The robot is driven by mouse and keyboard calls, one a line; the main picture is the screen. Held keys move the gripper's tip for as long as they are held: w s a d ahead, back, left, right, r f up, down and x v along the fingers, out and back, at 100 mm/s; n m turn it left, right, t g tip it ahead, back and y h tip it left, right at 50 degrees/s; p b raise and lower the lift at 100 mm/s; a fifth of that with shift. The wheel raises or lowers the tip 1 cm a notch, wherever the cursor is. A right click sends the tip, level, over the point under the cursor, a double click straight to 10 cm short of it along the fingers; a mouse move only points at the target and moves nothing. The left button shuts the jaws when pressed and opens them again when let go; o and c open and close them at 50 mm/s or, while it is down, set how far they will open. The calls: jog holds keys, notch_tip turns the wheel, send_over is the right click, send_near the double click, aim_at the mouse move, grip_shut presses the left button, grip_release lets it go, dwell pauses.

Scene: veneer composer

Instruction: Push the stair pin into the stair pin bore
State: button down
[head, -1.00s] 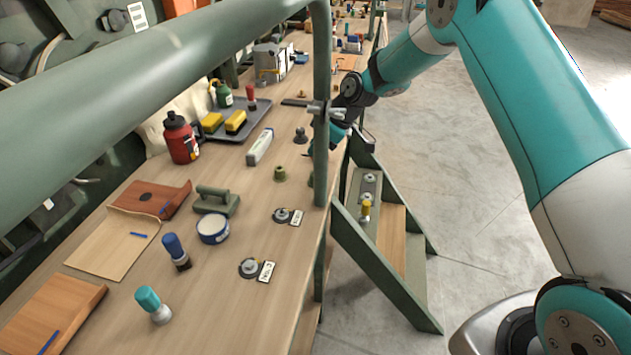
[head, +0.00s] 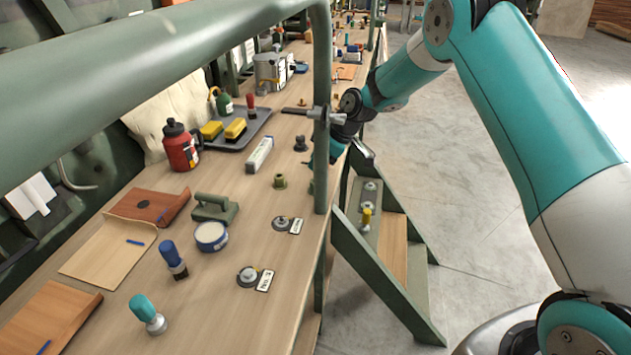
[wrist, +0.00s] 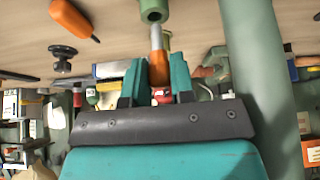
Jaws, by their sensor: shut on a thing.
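In the wrist view my gripper (wrist: 158,82) is shut on a pin with an orange grip (wrist: 158,68) and a bare metal shank. I take it for the stair pin. Its shank points at a green cylindrical socket (wrist: 153,11), which looks like the bore. The shank tip is at or close to the socket's mouth; I cannot tell whether it is inside. In the head view my gripper is mostly hidden behind the green post, at the bench edge above the stair (head: 398,285).
The green post (head: 321,110) rises close beside my arm. The floor (head: 500,190) right of the stair is clear.

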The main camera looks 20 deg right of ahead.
jog(key=shift+f+b, duration=1.3)
jog(key=shift+f, duration=0.65)
jog(key=c, duration=0.9)
grip_release()
jog(key=v, duration=1.7)
jog(key=s+d+f+m+h, duration=0.1)
jog(key=s+m+h, duration=0.4)
jog(key=s+m, duration=1.3)
jog(key=s+a+r+n+g+y+p, duration=0.1)
jog(key=s+a+r+n+p, duration=0.2)
jog(key=s+r, duration=0.3)
jog(key=s+a+r+n+y+p, duration=0.1)
jog(key=s+a+r+n+p, duration=0.3)
jog(key=s+a+r+n, duration=0.1)
jog(key=s+a+r+n+g+y+p, duration=0.1)
jog(key=s+a+r+n+p, duration=0.2)
jog(key=s+a+r, duration=0.3)
jog(key=shift+s+r+n+g+y, duration=0.3)
jog(key=shift+s+r+n+y, duration=0.1)
jog(key=shift+s+n, duration=0.15)
